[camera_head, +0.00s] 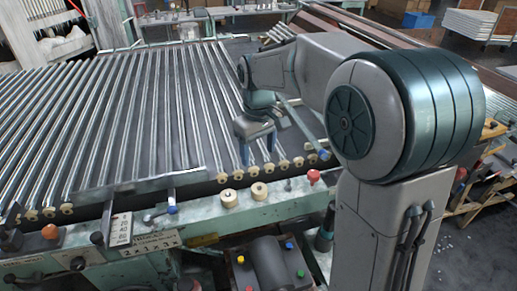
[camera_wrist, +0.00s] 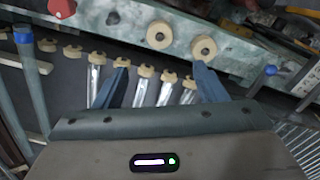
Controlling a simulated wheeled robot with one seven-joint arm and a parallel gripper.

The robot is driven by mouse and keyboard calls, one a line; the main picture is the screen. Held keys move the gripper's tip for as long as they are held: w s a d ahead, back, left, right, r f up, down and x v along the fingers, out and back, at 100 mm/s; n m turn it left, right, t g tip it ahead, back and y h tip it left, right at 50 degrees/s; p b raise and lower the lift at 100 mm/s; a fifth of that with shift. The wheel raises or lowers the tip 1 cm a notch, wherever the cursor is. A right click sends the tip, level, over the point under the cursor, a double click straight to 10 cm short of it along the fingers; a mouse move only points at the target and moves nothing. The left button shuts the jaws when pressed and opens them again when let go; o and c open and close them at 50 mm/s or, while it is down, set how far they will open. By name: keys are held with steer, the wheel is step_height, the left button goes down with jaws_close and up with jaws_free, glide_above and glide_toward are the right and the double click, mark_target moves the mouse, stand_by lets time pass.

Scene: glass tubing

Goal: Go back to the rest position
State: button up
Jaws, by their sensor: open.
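My gripper (camera_head: 257,146) hangs at the end of my arm over the near right part of the roller bed (camera_head: 150,110). In the wrist view my gripper (camera_wrist: 158,85) has its two blue fingers spread wide apart. Nothing is held between them. Beyond the fingers are several glass tube ends with cream-coloured rollers (camera_wrist: 145,71). My arm bends from the right side of the head view, so it hides part of the bed behind it.
Two cream discs (camera_head: 229,198) sit on the green machine edge (camera_head: 200,217). A red knob (camera_head: 313,176) stands to their right, and a blue-tipped lever (camera_head: 172,209) to their left. A dark motor box (camera_head: 268,264) with coloured caps is below. Workbenches stand at the back.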

stand_by(0.4)
steer(key=s+d+m+t, duration=0.1)
steer(key=s+d+m, duration=0.2)
steer(key=s, duration=0.7)
steer(key=s+d+f+m+t, duration=0.1)
steer(key=s+d+m+t, duration=0.1)
steer(key=s+d, duration=0.5)
steer(key=s+m, duration=0.1)
steer(key=s, duration=0.2)
steer(key=shift+s+f+m, duration=0.15)
steer(key=shift+f+m, duration=0.15)
steer(key=shift+m, duration=0.1)
